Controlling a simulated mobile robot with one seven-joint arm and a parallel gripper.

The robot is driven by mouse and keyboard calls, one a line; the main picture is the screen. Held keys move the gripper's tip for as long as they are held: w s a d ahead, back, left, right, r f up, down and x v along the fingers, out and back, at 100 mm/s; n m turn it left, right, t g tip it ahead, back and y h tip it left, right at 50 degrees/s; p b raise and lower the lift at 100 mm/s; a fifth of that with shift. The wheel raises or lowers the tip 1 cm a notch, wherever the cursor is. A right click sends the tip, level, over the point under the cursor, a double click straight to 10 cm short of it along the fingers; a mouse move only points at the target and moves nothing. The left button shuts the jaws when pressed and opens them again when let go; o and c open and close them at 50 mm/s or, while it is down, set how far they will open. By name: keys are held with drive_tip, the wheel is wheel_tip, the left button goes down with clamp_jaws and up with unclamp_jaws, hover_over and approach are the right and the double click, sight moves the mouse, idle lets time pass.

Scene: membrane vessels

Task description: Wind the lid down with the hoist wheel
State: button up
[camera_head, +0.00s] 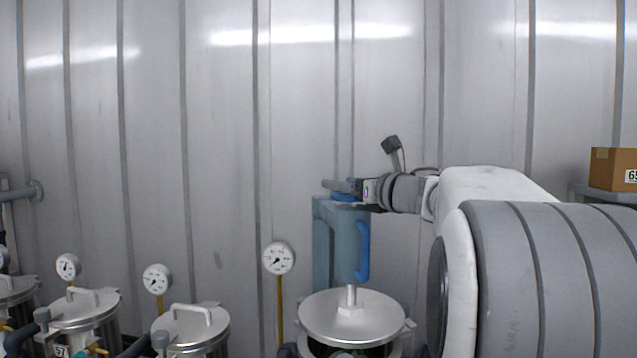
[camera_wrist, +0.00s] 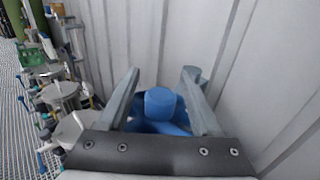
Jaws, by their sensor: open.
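The hoist wheel (camera_head: 345,198) is blue and sits on top of a blue-grey hoist post; in the head view my gripper mostly covers it. In the wrist view a round blue knob (camera_wrist: 160,102) stands up between my fingers, with blue wheel parts around and below it. My gripper (camera_head: 338,186) is open at the wheel, its fingers (camera_wrist: 161,78) on either side of the knob with gaps showing. The round steel lid (camera_head: 335,315) with a short central stem hangs or rests at the vessel below the post; whether it touches the rim cannot be told.
A blue handle (camera_head: 363,252) is on the post's side. A gauge (camera_head: 279,258) on a yellow stem stands left of the lid. Several lidded vessels (camera_head: 190,328) line the left. A ribbed wall (camera_head: 220,130) is behind. A cardboard box (camera_head: 612,168) sits on a shelf at right.

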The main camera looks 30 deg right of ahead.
drive_tip(key=shift+w, duration=0.15)
clamp_jaws()
idle(0.4)
